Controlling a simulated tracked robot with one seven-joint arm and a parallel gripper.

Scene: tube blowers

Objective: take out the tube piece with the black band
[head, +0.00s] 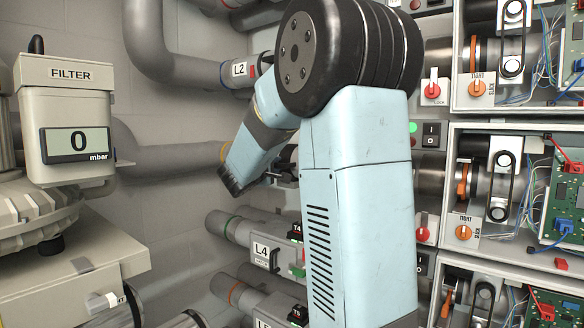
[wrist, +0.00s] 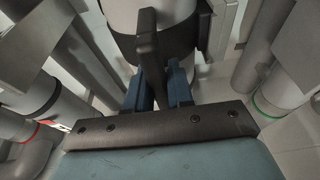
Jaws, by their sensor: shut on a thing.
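In the wrist view, a pale tube piece with a broad black band (wrist: 182,40) stands at the top middle. A dark upright handle (wrist: 148,45) shows in front of the band. My gripper (wrist: 157,85) has blue fingers on either side of the handle's lower part and is shut on it. The exact contact is partly hidden by the handle and my gripper's dark front plate. In the head view, my arm hides most of the gripper and the tube piece, near the wall between the labels L2 (head: 239,69) and L4 (head: 262,254).
Pipes with a green band (wrist: 268,106) and a red band (wrist: 27,134) flank the gripper. In the head view, a filter unit (head: 65,110) reading 0 mbar stands at left. Open blower bays with orange knobs (head: 463,232) and wires line the right.

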